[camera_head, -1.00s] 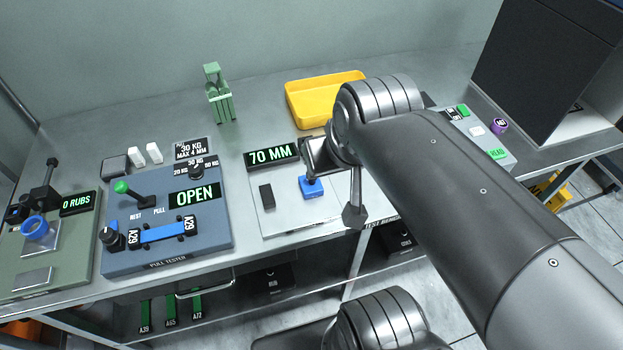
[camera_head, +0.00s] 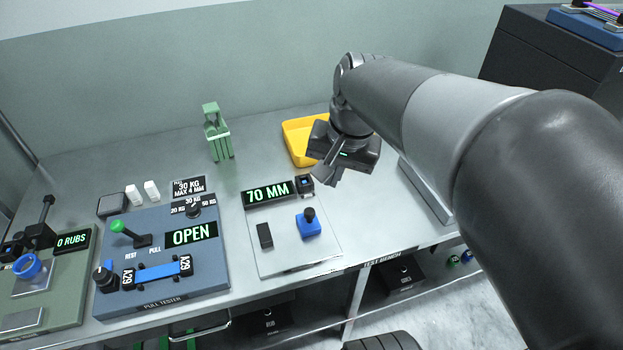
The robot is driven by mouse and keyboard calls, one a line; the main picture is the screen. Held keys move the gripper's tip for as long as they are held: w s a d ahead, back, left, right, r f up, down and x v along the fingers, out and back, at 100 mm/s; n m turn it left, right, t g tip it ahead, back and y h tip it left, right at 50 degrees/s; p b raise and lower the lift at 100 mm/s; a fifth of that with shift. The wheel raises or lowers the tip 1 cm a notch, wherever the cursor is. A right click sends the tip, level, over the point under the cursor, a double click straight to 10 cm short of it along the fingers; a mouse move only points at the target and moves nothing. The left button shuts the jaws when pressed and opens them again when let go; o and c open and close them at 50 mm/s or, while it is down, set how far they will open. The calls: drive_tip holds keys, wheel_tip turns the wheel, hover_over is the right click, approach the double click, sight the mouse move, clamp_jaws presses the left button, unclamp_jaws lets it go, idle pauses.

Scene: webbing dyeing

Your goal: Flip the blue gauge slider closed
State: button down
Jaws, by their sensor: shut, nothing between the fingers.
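The blue gauge slider (camera_head: 311,229) is a small blue block with a black knob. It sits on the right part of the grey gauge plate (camera_head: 285,263). A fixed black block (camera_head: 265,235) stands to its left, with a clear gap between them. The gauge display (camera_head: 268,194) behind them reads 70 MM. My gripper (camera_head: 325,176) is shut and empty, above and behind the slider, apart from it. Its fingers point down, and its body hides part of the bench and the yellow tray.
A yellow tray (camera_head: 294,142) stands behind my gripper. The blue pull tester (camera_head: 208,270), showing OPEN, is left of the gauge. A green clip stand (camera_head: 217,135) stands at the back. A small black box (camera_head: 305,184) sits beside the display. Bare bench lies right of the gauge.

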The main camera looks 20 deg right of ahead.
sight(308, 219)
drive_tip(key=w+d+f+m+g+y, duration=0.3)
drive_tip(key=w+d+f+m, duration=0.4)
drive_tip(key=w+d+m, duration=0.1)
drive_tip(key=shift+w+d+f+m+g, duration=0.2)
drive_tip(key=shift+w+d+m+g, duration=0.25)
drive_tip(key=shift+w, duration=0.55)
drive_tip(key=shift+a, duration=0.15)
drive_tip(key=x, duration=0.9)
drive_tip(key=shift+w+a+f, duration=0.1)
drive_tip(key=shift+a+f, duration=0.1)
drive_tip(key=shift+f, duration=0.1)
drive_tip(key=shift+s+a+f, duration=0.1)
drive_tip(key=shift+s+a, duration=0.05)
drive_tip(key=shift+a, duration=0.45)
drive_tip(key=shift+s+a, duration=0.15)
drive_tip(key=shift+a, duration=0.45)
drive_tip(key=shift+s+a, duration=0.2)
drive_tip(key=shift+a, duration=0.6)
drive_tip(key=a, duration=0.7)
drive_tip(key=shift+a, duration=0.35)
